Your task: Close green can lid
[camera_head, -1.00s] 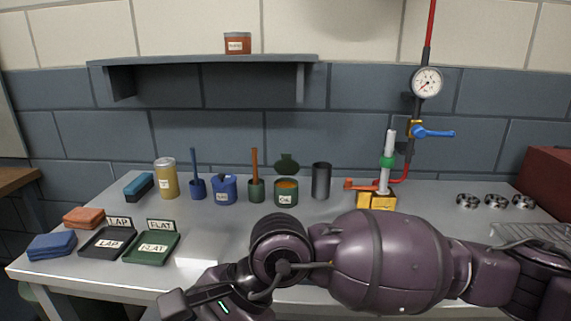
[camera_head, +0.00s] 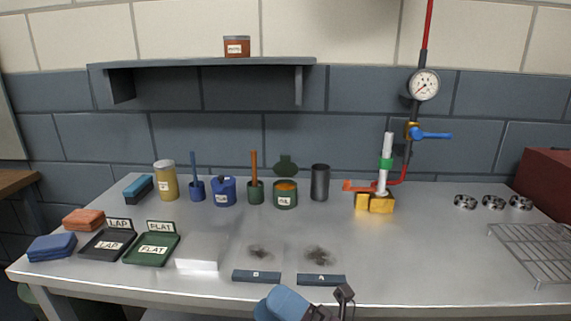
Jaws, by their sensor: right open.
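The green can (camera_head: 285,199) stands upright toward the back of the bench, with a white label on its front. Its round green lid (camera_head: 286,166) stands up behind the opening, so the can is open and its orange contents show. My right gripper (camera_head: 340,297) is at the bottom edge, partly cut off, in front of the bench's front edge. It is open and well apart from the can. My left gripper is not in view.
A green cup with a brown handle (camera_head: 254,190) stands just left of the can, and a dark cylinder (camera_head: 320,182) stands to its right. Two dark labelled strips (camera_head: 256,276) lie near the front edge, with dark smudges behind them. The bench between smudges and can is clear.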

